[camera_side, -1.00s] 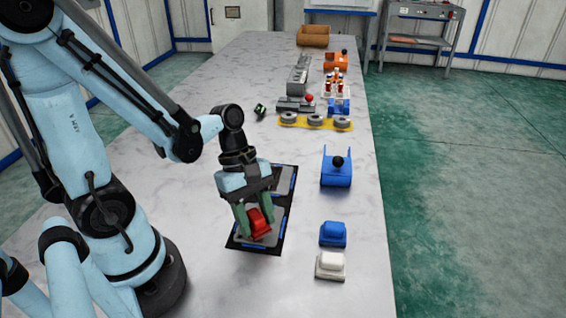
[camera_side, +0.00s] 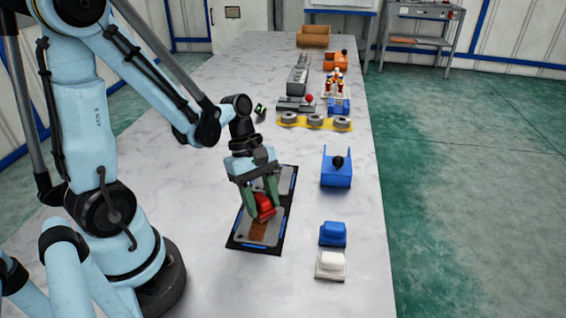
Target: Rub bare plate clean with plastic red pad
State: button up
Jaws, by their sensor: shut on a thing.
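My gripper (camera_side: 263,200) is shut on the red pad (camera_side: 265,210), with its greenish fingers on either side of it. The pad is low over the far part of the near grey plate; I cannot tell whether it touches. This near plate (camera_side: 247,235) lies on a black mat with blue marks (camera_side: 236,243) and has a brown patch (camera_side: 259,228) on it. A second grey plate (camera_side: 287,180) lies at the mat's far end, partly hidden by my gripper. I cannot tell which plate the task calls bare.
A blue pad (camera_side: 333,233) and a white pad (camera_side: 330,264) sit to the right. Behind them is a blue bracket with a black knob (camera_side: 337,168). A yellow strip with grey rings (camera_side: 315,122) and several parts stand farther back. The table left of the mat is clear.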

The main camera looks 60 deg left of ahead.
jog(key=shift+w+a+f, duration=0.15)
jog(key=shift+w+a, duration=0.55)
jog(key=shift+a, duration=0.05)
jog(key=shift+w+a+f, duration=0.15)
jog(key=shift+w+a, duration=0.55)
jog(key=shift+f, duration=0.1)
jog(key=shift+s+d, duration=0.1)
jog(key=shift+s+d+f, duration=0.15)
jog(key=shift+s+d, duration=0.95)
jog(key=shift+s+d+f, duration=0.1)
jog(key=shift+s+d, duration=0.95)
jog(key=shift+s, duration=0.05)
jog(key=shift+s+d+r, duration=0.1)
jog(key=shift+s+d, duration=0.9)
jog(key=shift+d, duration=0.05)
jog(key=shift+s+d, duration=1.1)
jog(key=shift+s, duration=0.05)
jog(key=shift+w+r, duration=0.1)
jog(key=shift+r, duration=2.75)
